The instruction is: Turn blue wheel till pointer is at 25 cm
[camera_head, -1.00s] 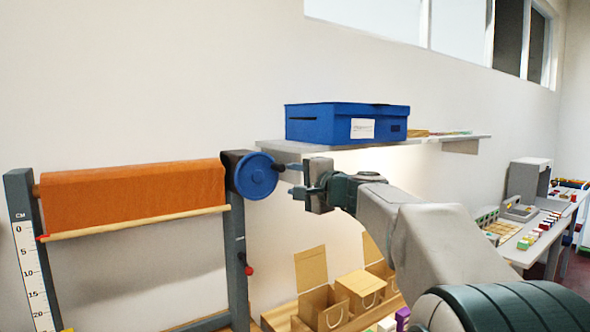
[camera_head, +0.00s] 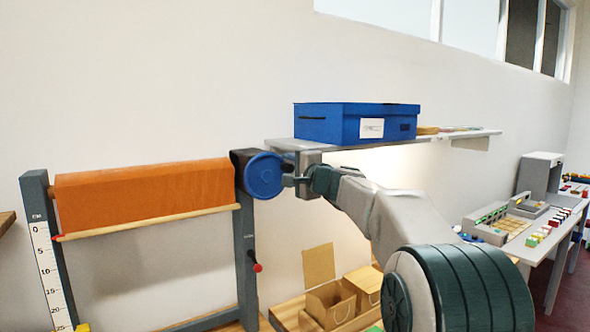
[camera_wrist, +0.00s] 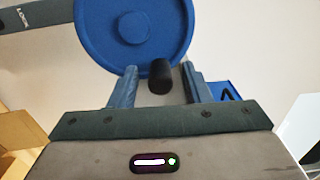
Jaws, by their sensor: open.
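The blue wheel (camera_head: 262,177) is at the right end of an orange cloth roll (camera_head: 145,193). Its black handle (camera_wrist: 160,77) sticks out toward the wrist camera. My gripper (camera_wrist: 159,76) is open, with one finger on each side of the handle. I cannot tell whether the fingers touch it. In the head view my gripper (camera_head: 288,181) is at the wheel's right edge and hides the handle. The red pointer (camera_head: 58,238) is at the left end of the wooden bar (camera_head: 150,222), beside the white scale (camera_head: 51,275), a little below 0.
A yellow piece (camera_head: 82,327) shows near the 25 mark. A red-knobbed lever (camera_head: 257,267) is on the right post. A blue box (camera_head: 356,123) stands on the shelf (camera_head: 285,145) above my arm. Open cartons (camera_head: 330,303) are below. A side table (camera_head: 545,240) is at right.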

